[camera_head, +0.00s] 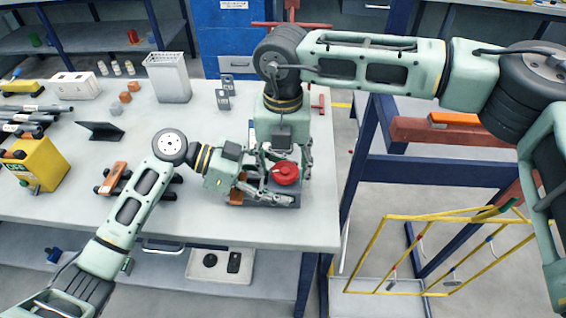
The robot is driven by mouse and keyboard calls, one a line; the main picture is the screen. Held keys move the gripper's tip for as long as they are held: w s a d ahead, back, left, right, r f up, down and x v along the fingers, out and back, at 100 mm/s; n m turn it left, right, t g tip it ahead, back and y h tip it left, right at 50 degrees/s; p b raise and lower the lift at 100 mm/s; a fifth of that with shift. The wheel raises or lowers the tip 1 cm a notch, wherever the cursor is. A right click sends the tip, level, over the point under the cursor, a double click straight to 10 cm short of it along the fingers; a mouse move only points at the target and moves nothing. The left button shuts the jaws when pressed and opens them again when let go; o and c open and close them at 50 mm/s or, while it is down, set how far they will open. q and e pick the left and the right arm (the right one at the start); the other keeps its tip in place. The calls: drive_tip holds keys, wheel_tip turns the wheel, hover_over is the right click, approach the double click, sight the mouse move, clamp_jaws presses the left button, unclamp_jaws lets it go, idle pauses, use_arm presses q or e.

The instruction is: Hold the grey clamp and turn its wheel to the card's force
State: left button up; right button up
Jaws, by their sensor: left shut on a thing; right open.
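The grey clamp (287,202) lies near the right front of the table, with its red wheel (285,173) on top. My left gripper (268,190) reaches in from the left and is shut on the clamp; the fingers hide part of its body. My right gripper (284,160) points down from above, open, with its fingers around or just above the wheel. I cannot tell whether they touch it. A dark tilted stand (100,130) stands on the table at the left; no writing on it is readable, and I cannot tell whether it is the card.
An orange and black tool (117,178) lies left of the clamp, near my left arm. The table's right edge (332,205) is close to the clamp. A yellow rack (440,255) stands beyond it.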

sight(283, 170)
drive_tip(key=c, duration=1.1)
drive_tip(key=shift+s+a+r, duration=0.1)
drive_tip(key=shift+a, duration=0.05)
idle(0.9)
drive_tip(key=o, duration=1.1)
drive_tip(key=shift+r, duration=0.1)
wheel_tip(283, 170, up, 12)
